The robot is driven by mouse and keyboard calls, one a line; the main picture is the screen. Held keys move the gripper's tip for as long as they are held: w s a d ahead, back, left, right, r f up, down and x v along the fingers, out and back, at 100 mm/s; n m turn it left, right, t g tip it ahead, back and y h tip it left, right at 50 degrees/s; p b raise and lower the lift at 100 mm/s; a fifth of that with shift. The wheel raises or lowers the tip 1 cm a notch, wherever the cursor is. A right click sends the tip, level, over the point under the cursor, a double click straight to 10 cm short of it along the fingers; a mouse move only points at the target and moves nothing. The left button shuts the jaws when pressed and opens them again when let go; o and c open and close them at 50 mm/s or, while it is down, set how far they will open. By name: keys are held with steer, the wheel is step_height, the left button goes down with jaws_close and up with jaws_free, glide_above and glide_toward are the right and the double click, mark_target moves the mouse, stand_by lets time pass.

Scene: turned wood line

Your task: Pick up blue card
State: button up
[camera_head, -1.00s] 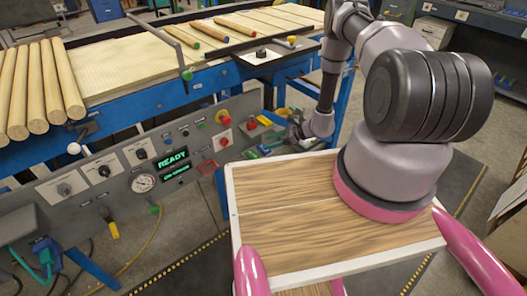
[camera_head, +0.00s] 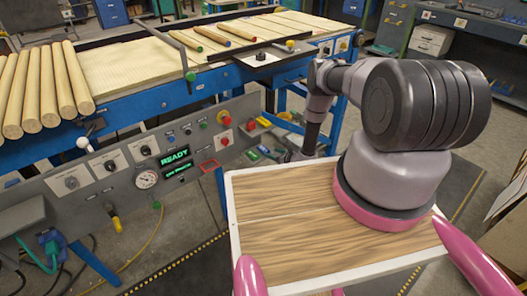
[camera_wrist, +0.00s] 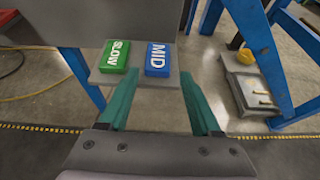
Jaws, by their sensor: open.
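The blue card (camera_wrist: 158,64), marked MID, lies on a small grey ledge (camera_wrist: 145,80) in the wrist view. A green card (camera_wrist: 115,57), marked SLOW, lies just left of it with a gap between. My gripper (camera_wrist: 158,76) is open, its two teal fingers spread apart and empty. I cannot tell the height between fingers and card. In the head view the cards are small and my gripper is mostly hidden behind my tray.
A grey control panel (camera_head: 100,196) with a READY display, gauge and knobs fronts the blue machine. Wooden rods (camera_head: 45,88) lie on its left end. Blue legs stand near the ledge. A grey tray with a yellow item (camera_wrist: 250,85) is at the right of the wrist view.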

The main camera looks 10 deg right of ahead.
mark_target(264, 149)
steer(key=shift+r+x, duration=0.15)
steer(key=shift+x, duration=1.3)
steer(key=shift+r+x, duration=0.15)
steer(key=shift+x, duration=1.35)
steer(key=shift+a, duration=0.15)
jaws_close()
